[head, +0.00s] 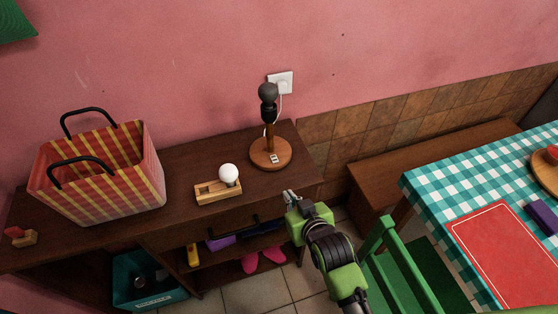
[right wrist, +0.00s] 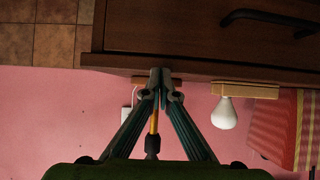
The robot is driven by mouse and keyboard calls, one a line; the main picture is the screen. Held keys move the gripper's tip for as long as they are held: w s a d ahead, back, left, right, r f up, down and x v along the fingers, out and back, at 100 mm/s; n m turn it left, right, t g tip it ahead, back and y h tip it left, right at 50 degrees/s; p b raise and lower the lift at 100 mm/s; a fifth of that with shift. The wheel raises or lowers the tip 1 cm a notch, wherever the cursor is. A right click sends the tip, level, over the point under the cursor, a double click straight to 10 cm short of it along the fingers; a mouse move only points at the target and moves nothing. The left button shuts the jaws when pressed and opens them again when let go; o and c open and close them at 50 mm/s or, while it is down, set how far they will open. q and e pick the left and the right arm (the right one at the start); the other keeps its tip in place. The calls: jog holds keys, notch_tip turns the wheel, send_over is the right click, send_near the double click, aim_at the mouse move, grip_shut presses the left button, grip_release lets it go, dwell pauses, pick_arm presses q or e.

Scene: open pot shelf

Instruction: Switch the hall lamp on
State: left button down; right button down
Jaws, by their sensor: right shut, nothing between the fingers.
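The hall lamp (head: 270,130) stands upright near the right end of the dark wooden cabinet top. It has a round wooden base, a wooden stem, a black socket and a dark grey, unlit bulb. A small white switch (head: 274,158) sits on the base; I cannot tell its position. My right gripper (head: 290,194) is shut and empty, in front of the cabinet's edge and apart from the lamp. In the right wrist view, upside down, the shut fingertips (right wrist: 160,74) show before the cabinet edge, with the lamp's stem (right wrist: 154,121) partly hidden behind them. My left gripper is out of view.
A white bulb (head: 229,175) sits in a wooden holder (head: 207,193) left of the lamp. A checked bag (head: 100,185) stands further left. The lamp's cord runs to a wall socket (head: 287,80). A green chair (head: 385,262) and checked table (head: 430,190) stand right.

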notch_tip(320, 180, up, 12)
jog(key=w+t, duration=0.1)
jog(key=t, duration=0.1)
jog(key=shift+w+a+f+y, duration=0.2)
jog(key=shift+a+f+y, duration=0.05)
jog(key=shift+y, duration=0.05)
send_over(274, 158)
jog(key=s, duration=0.3)
jog(key=f, duration=0.1)
jog(key=d+f, duration=0.1)
jog(key=f, duration=0.1)
jog(key=shift+w+f+p, duration=0.2)
jog(key=shift+f+p, duration=0.05)
jog(key=shift+p, duration=0.15)
notch_tip(274, 158, down, 3)
jog(key=shift+s+r, duration=0.1)
jog(key=shift+s+f, duration=0.15)
jog(key=shift+f, duration=0.55)
jog(key=shift+f+p, duration=0.1)
jog(key=shift+p, duration=0.2)
